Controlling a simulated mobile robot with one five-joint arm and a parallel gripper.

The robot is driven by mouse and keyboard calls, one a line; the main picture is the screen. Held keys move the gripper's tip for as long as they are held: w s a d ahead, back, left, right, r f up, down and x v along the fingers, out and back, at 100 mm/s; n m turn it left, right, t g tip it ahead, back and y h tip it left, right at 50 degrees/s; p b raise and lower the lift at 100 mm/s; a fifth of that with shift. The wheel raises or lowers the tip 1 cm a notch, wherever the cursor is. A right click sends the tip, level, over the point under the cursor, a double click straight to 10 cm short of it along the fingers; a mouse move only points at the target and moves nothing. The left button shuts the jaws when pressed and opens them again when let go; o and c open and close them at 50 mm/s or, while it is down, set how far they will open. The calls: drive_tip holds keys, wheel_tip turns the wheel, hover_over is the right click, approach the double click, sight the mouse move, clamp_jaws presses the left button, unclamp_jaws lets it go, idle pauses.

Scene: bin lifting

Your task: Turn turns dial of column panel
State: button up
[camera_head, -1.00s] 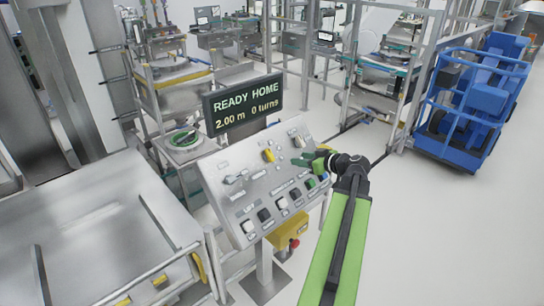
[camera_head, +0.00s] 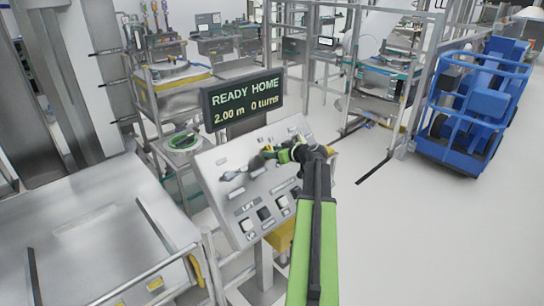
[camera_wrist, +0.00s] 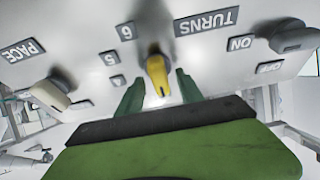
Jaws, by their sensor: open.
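The column panel (camera_head: 210,172) is a sloped grey control panel under a display (camera_head: 242,103) reading "READY HOME, 2.00 m, 0 turns". The turns dial (camera_wrist: 157,72) is a yellow knob beside the "TURNS" label in the wrist view, with small plates marked 5 and 6 to its left. In the head view my arm hides most of this dial. My gripper (camera_wrist: 160,92) is open, its two green fingers on either side of the dial's lower end. I cannot tell whether they touch it. My gripper also shows over the panel in the head view (camera_head: 268,153).
A pale knob (camera_wrist: 48,95) by "PACE" sits left of the dial, and a grey switch (camera_wrist: 292,38) by "ON" sits right. Black and white buttons (camera_head: 264,213) line the panel's lower edge. A blue cart (camera_head: 475,105) stands at far right on open floor.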

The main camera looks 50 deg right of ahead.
drive_tip(key=shift+c, duration=0.3)
clamp_jaws()
drive_tip(key=shift+a, duration=0.3)
drive_tip(key=shift+d, duration=0.25)
